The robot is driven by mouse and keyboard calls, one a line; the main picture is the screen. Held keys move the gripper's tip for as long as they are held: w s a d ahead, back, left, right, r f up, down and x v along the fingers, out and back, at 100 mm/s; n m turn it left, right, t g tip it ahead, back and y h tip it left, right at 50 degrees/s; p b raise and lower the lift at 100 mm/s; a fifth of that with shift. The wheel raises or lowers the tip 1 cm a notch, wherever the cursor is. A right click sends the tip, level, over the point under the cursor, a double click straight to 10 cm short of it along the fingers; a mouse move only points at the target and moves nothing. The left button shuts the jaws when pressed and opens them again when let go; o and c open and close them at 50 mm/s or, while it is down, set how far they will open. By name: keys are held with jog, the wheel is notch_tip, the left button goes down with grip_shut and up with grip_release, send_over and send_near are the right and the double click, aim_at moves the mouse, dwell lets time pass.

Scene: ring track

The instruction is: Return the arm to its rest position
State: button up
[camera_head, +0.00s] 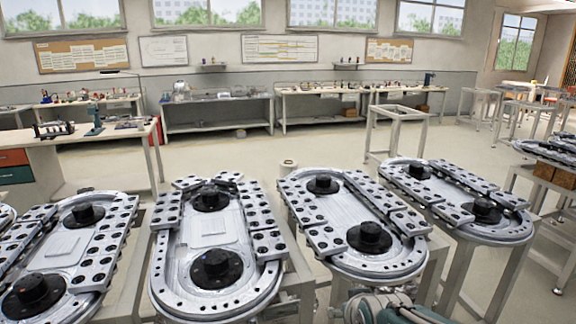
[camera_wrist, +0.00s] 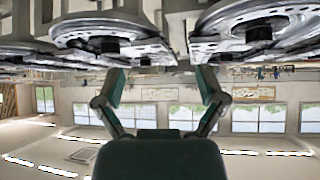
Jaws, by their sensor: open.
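My gripper (camera_wrist: 160,92) shows in the wrist view with its two green-padded fingers spread wide apart. It is open, and nothing is between the fingers. The wrist view is upside down, with the ring tracks along its top edge and the windows below. In the head view, part of my arm (camera_head: 392,308) shows at the bottom edge, right of centre. It is low, in front of the ring track (camera_head: 385,268) at centre right. The rest of the arm and the gripper are out of the head view.
More ring tracks stand on metal frames: one at centre left (camera_head: 178,290), one at far left (camera_head: 105,245) and one at right (camera_head: 510,232). An empty metal frame (camera_head: 398,112) stands behind them. Workbenches (camera_head: 220,112) line the back wall. Open floor (camera_head: 230,160) lies between.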

jog(key=s+d+r+g, duration=0.1)
jog(key=s+r, duration=0.1)
jog(key=s, duration=0.6)
jog(key=s+d+r+m+g, duration=0.1)
jog(key=s+d+r+g, duration=0.1)
jog(key=s, duration=0.7)
jog(key=shift+s+d+r+h, duration=0.15)
jog(key=shift+r+h, duration=0.25)
jog(key=shift+r, duration=0.15)
